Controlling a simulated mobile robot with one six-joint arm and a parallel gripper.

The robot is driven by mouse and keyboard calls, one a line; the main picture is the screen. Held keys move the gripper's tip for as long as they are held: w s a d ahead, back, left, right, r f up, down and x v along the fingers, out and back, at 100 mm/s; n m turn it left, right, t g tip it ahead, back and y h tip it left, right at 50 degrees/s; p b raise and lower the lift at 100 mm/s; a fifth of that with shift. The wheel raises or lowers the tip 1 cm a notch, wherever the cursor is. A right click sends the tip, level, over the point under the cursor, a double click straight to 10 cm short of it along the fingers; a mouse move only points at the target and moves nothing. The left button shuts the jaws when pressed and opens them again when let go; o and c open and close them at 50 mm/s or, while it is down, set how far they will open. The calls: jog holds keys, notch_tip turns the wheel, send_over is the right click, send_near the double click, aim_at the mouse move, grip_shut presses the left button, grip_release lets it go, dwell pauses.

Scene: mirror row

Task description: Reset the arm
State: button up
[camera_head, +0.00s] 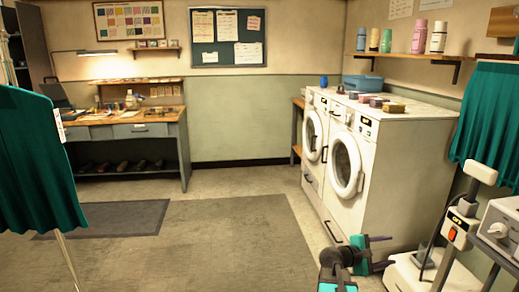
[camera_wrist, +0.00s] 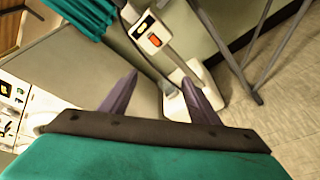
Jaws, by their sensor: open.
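My gripper (camera_head: 377,253) shows at the bottom of the head view, right of the middle, in front of the washing machines. Its two dark fingers stand apart with nothing between them. In the wrist view my gripper (camera_wrist: 160,92) also shows open and empty. The fingers point toward a white upright device (camera_wrist: 195,100) with an orange switch, which stands on the floor beyond them. I cannot tell the exact gap between the fingers and the device.
Two white washing machines (camera_head: 345,175) stand at the right with small boxes on top. The white device (camera_head: 458,222) and a grey-legged stand are at the lower right. A teal cloth (camera_head: 35,165) hangs at the left. The floor mat (camera_head: 225,240) in the middle is clear.

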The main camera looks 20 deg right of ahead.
jog(key=w+a+f+n+t+y, duration=0.1)
jog(key=w+a+f+n+y, duration=0.2)
jog(key=a+f, duration=1.2)
jog(key=s+a+f+m+g+y, duration=0.1)
jog(key=s+a+f+y, duration=0.2)
jog(key=a+f, duration=0.65)
jog(key=s+a+f+m+y, duration=0.1)
jog(key=s+a+f+y, duration=0.15)
jog(key=a+f, duration=0.75)
jog(key=s+a+f+m+g+y, duration=0.25)
jog(key=s+a+f+m, duration=0.2)
jog(key=s+a, duration=0.45)
jog(key=s+a+f+m+g+y, duration=0.1)
jog(key=s+a+f+m+y, duration=0.25)
jog(key=s+a+f, duration=0.5)
notch_tip(320, 180, up, 17)
jog(key=a+g+y+p, duration=0.1)
jog(key=a+p, duration=0.1)
jog(key=p, duration=1.1)
jog(key=shift+w+f+p, duration=0.15)
jog(key=shift+p, duration=0.2)
